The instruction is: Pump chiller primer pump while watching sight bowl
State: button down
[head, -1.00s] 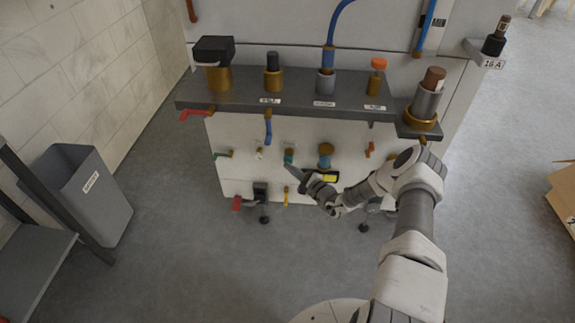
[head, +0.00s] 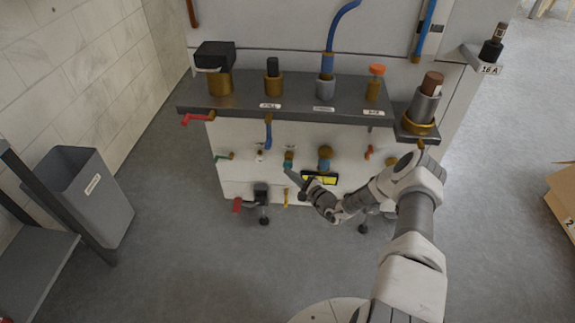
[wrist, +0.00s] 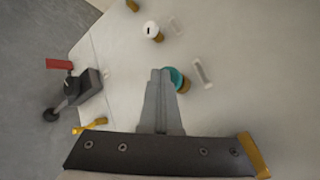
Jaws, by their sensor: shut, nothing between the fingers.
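My gripper (head: 289,172) is shut and empty, in front of the white lower panel (head: 235,183). In the wrist view its fingers (wrist: 159,74) point at the panel, just beside a teal-ringed knob (wrist: 177,79); contact cannot be told. That teal knob (head: 288,157) also shows in the head view, just above the fingertips. A grey cylinder (head: 424,105) with a brown cap stands in a brass ring at the shelf's right end. I cannot tell which fitting is the primer pump or which is the sight bowl; the labels are too small to read.
Above the panel, a grey shelf (head: 297,88) holds several brass and grey fittings. A red handle (head: 198,119) juts from its left end. A grey bin (head: 84,193) stands left, a cardboard box (head: 565,200) right.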

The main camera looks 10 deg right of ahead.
jog(key=shift+s+a, duration=0.2)
jog(key=shift+s, duration=0.4)
jog(key=shift+p, duration=0.3)
jog(key=shift+s+a+p, duration=0.25)
jog(key=shift+s+p, duration=0.3)
jog(key=shift+s, duration=0.25)
jog(key=shift+s+a+p, duration=0.3)
jog(key=shift+s+p, duration=0.25)
jog(key=shift+s, duration=0.25)
jog(key=shift+s+a+p, duration=0.25)
jog(key=shift+s+p, duration=0.3)
jog(key=shift+s, duration=0.25)
